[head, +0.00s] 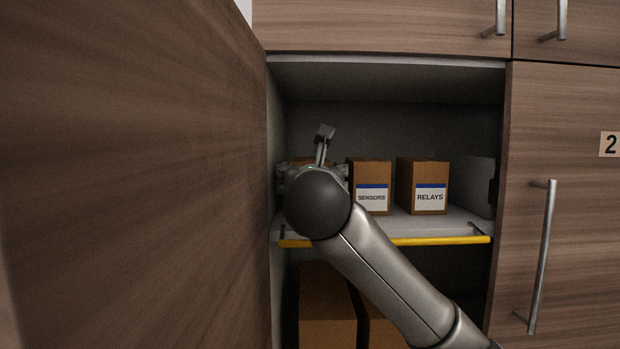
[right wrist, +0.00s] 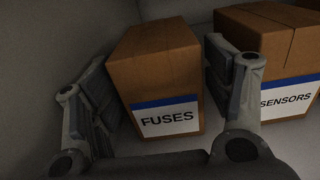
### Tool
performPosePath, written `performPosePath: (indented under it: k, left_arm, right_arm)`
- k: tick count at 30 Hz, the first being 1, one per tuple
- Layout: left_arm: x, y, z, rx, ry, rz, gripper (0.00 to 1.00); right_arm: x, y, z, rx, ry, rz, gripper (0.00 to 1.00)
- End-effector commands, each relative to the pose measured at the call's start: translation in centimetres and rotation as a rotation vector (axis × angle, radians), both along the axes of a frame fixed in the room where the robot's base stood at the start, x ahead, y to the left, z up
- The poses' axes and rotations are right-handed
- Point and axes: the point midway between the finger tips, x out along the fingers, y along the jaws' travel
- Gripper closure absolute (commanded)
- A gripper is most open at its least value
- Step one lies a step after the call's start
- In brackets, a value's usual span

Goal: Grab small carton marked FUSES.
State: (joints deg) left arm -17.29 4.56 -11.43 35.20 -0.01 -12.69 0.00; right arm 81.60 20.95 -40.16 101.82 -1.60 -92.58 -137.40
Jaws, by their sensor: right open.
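The small brown carton marked FUSES (right wrist: 160,75) stands upright on the cabinet shelf in the right wrist view, its blue-and-white label facing me. My right gripper (right wrist: 165,110) is open, with one finger on each side of this carton. The right finger lies between it and the SENSORS carton. I cannot tell whether either finger touches the carton. In the head view my right gripper and wrist (head: 315,172) cover nearly all of the FUSES carton at the left of the shelf. My left gripper is in neither view.
The SENSORS carton (head: 371,178) stands close to the right, with the RELAYS carton (head: 428,182) beyond it. The shelf has a yellow front edge (head: 440,240). An open cabinet door (head: 130,180) fills the left. A larger box (head: 325,300) sits below the shelf.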

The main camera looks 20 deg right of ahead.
Motion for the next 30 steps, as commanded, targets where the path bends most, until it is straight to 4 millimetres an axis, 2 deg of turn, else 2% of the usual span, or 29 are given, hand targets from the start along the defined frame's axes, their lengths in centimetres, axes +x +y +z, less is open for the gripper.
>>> performPosePath:
  k: [1,6,11,19,27,29,30]
  left_arm:
    - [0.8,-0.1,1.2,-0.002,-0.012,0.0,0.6]
    - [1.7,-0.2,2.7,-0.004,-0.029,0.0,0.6]
    - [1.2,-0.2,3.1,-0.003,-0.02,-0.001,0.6]
    - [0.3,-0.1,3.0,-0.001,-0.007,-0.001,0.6]
    - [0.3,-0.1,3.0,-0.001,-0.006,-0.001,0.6]
    - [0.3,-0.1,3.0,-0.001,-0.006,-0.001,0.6]
    - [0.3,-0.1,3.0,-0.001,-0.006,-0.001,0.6]
  right_arm:
    - [0.6,-0.1,0.5,0.001,0.004,-0.002,0.27]
    - [2.5,-0.6,0.5,0.002,0.004,-0.002,0.27]
    - [3.6,-0.8,0.3,0.001,0.001,0.0,0.27]
    - [3.7,-0.9,0.1,0.001,0.0,0.0,0.27]
    - [3.7,-0.9,0.2,0.001,0.0,0.0,0.61]
    - [3.7,-0.9,0.2,0.001,0.0,0.0,0.69]
    - [3.7,-0.9,0.3,0.0,-0.002,0.0,0.69]
